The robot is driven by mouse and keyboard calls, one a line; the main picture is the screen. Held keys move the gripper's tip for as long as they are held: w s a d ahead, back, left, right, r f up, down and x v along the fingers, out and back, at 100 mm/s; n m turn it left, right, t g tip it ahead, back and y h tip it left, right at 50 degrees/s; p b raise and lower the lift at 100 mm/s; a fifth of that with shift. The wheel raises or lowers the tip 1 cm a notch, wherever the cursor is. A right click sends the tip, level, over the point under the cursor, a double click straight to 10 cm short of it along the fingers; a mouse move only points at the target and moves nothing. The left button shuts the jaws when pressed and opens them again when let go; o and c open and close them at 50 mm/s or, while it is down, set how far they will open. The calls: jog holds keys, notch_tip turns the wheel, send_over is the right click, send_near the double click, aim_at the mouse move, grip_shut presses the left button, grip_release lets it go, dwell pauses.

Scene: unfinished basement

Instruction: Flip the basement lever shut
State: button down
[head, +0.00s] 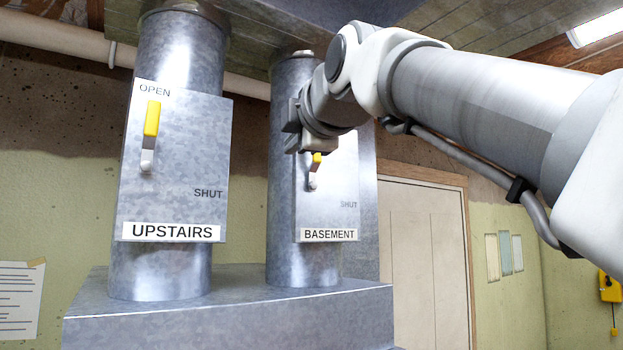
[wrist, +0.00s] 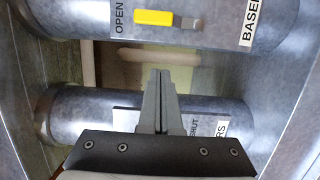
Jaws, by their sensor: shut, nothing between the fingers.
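The basement lever shows in the head view with a yellow handle (head: 316,161) on the metal plate (head: 340,197) labelled BASEMENT, on the right-hand duct. My gripper (head: 291,126) covers the upper part of that plate and its OPEN word. In the wrist view, turned sideways, the yellow handle (wrist: 153,17) points from its pivot toward OPEN, with part of the BASEMENT label (wrist: 250,22) beyond the pivot. My gripper also shows in the wrist view (wrist: 159,75), with its fingers together and empty. It is apart from the handle in that view.
The upstairs lever (head: 151,125) points up at OPEN on the left duct's plate (head: 170,195). That plate (wrist: 126,118) also lies behind my fingers in the wrist view. Both ducts stand on a metal box (head: 230,315). A pale door (head: 425,260) stands behind at the right.

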aim_at(315, 163)
jog(key=w, duration=0.2)
jog(key=w+d+p, duration=0.1)
jog(key=w, duration=0.1)
jog(key=shift+w+d, duration=0.5)
jog(key=shift+d, duration=0.1)
jog(key=shift+s+d, duration=0.1)
jog(key=shift+s, duration=0.05)
